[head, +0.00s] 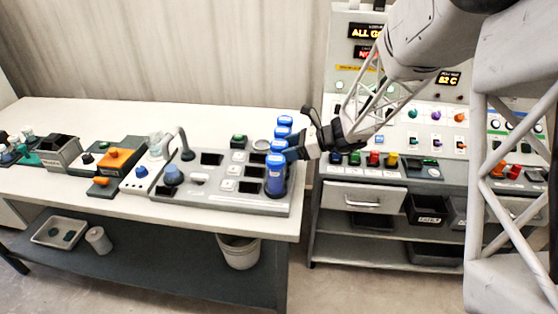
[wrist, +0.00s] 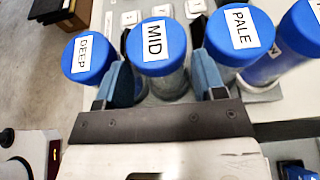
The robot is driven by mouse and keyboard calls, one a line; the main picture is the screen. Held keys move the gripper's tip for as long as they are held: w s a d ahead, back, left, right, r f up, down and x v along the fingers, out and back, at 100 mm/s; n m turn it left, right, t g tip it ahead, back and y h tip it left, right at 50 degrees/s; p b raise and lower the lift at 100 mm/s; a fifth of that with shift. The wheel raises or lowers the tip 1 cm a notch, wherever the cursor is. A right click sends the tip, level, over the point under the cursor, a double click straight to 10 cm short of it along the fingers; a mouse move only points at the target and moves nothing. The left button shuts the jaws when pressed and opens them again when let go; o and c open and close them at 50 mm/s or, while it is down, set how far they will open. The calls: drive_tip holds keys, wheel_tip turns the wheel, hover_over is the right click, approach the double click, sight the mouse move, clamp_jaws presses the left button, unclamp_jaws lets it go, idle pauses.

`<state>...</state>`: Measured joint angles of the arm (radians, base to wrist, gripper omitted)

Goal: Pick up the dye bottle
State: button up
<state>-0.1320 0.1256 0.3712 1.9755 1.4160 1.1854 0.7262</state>
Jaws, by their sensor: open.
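Several blue-capped dye bottles stand upright in a row at the right end of the grey tank panel. In the wrist view their labels read DEEP (wrist: 88,58), MID (wrist: 157,46) and PALE (wrist: 239,36); a further bottle (wrist: 300,28) is cut off at the right edge. My gripper (wrist: 164,78) is open, with one blue finger on each side of the MID bottle. I cannot tell whether either finger touches it. In the head view my gripper (head: 296,152) is at the row from the right, and the front bottle (head: 275,180) shows most fully.
The grey panel (head: 225,197) has dark square wells and a tap beside the bottles. An orange box (head: 118,158) and a grey bin (head: 60,152) stand further left on the white table (head: 85,113). A control console (head: 400,160) stands close on the right.

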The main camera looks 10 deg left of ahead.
sight(279, 150)
drive_tip(key=shift+x, duration=1.75)
drive_tip(key=c, duration=0.5)
